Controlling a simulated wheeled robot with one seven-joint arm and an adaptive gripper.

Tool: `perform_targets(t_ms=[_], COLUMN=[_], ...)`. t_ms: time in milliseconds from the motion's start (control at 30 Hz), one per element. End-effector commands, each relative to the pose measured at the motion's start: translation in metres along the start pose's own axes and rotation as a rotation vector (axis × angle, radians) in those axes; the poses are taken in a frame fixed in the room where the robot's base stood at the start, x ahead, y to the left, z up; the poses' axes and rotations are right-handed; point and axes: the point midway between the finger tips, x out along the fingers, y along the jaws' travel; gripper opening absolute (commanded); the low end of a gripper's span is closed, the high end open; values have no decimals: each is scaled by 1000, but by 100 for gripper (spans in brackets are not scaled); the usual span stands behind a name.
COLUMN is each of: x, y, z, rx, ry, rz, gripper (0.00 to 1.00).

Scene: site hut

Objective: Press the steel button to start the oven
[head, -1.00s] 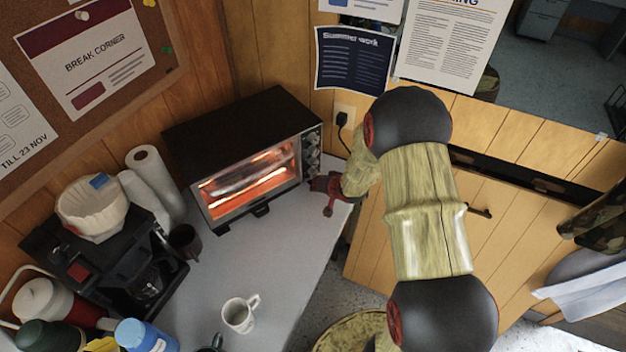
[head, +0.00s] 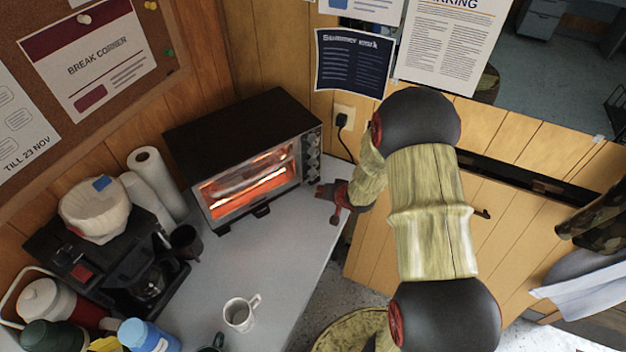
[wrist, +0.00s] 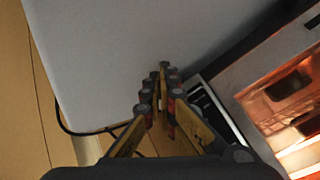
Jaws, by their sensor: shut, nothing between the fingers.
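The toaster oven (head: 190,148) stands on the grey counter against the wood wall, black on top, with its glass door (head: 248,186) shut. Orange light glows inside behind the glass. Its control panel (head: 312,155) with several knobs is on the right side of the front; I cannot make out the steel button there. My gripper (head: 322,191) is shut and empty, just in front of and below the right end of the oven, apart from it. In the wrist view my closed fingers (wrist: 163,75) point over the counter, with the glowing oven window (wrist: 290,105) at the right.
A white mug (head: 239,315) stands on the grey counter (head: 280,250). A coffee maker (head: 110,262), paper towel rolls (head: 158,183) and several bottles crowd the left. A plug (head: 341,120) sits in the wall socket right of the oven.

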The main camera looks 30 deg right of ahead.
Motion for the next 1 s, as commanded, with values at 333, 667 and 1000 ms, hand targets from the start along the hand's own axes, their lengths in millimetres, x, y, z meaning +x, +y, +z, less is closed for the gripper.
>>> perform_targets(t_ms=[333, 667, 1000], x=[-22, -23, -23], y=[16, 17, 17], z=[15, 17, 17], rx=[1, 0, 0], ry=[0, 0, 0], rz=[2, 0, 0], gripper=[0, 0, 0])
